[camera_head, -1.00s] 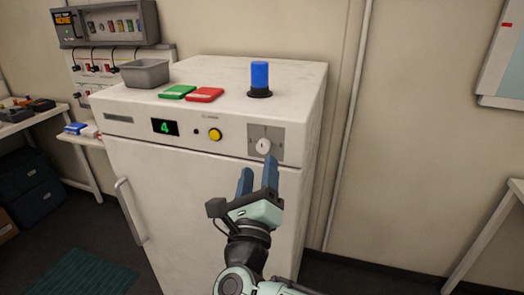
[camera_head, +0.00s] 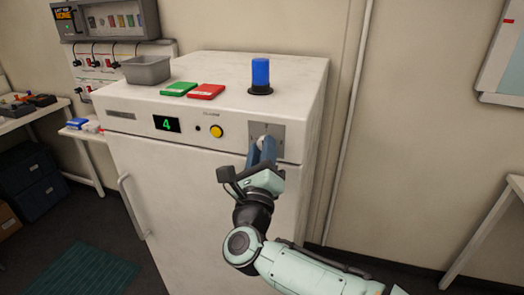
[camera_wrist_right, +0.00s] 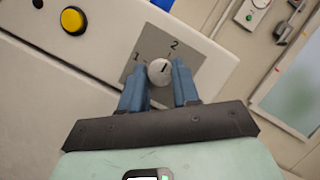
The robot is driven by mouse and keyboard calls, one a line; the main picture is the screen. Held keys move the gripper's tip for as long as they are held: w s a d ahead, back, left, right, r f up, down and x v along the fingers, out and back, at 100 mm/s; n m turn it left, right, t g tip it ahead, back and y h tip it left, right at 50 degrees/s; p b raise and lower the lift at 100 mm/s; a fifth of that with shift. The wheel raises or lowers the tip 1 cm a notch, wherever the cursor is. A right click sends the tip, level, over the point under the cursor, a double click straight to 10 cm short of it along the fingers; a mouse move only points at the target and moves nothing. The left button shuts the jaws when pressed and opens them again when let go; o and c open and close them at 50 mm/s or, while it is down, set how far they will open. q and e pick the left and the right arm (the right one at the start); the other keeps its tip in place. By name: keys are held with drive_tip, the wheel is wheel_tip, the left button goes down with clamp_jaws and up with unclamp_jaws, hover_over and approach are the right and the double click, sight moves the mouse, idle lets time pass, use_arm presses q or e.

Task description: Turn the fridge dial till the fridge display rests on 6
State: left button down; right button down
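The white fridge (camera_head: 190,200) shows a green 4 on its display (camera_head: 166,124). The fridge dial is a small round pale knob on a grey plate (camera_head: 279,134) at the upper right of the fridge front. In the right wrist view the dial (camera_wrist_right: 160,71) has a dark mark pointing up and right, and the plate shows 1 and 2. My right gripper (camera_wrist_right: 160,85) has its two blue fingers on either side of the dial, with a gap between them; firm contact cannot be told. In the head view my right gripper (camera_head: 262,150) partly covers the dial. My left gripper is out of view.
A yellow button (camera_head: 216,131) sits left of the dial plate. The fridge handle (camera_head: 132,205) is at the left.

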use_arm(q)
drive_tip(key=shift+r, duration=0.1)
use_arm(e)
drive_tip(key=shift+r+n, duration=0.1)
drive_tip(key=shift+n, duration=0.3)
use_arm(q)
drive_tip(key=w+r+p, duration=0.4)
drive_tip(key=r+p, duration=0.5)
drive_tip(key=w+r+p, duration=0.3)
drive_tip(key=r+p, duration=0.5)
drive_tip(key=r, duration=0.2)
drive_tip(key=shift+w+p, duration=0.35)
drive_tip(key=shift+p, duration=0.05)
use_arm(e)
drive_tip(key=n+g+y, duration=0.1)
drive_tip(key=n, duration=0.5)
drive_tip(key=n+g, duration=0.2)
drive_tip(key=n, duration=0.4)
drive_tip(key=r+n+g+y, duration=0.1)
drive_tip(key=n+g, duration=0.1)
drive_tip(key=n, duration=0.4)
drive_tip(key=shift+d+y, duration=0.15)
drive_tip(key=shift+y, duration=0.15)
drive_tip(key=c, duration=0.9)
unclamp_jaws()
drive_tip(key=shift+o, duration=0.4)
drive_tip(key=shift+f, duration=0.1)
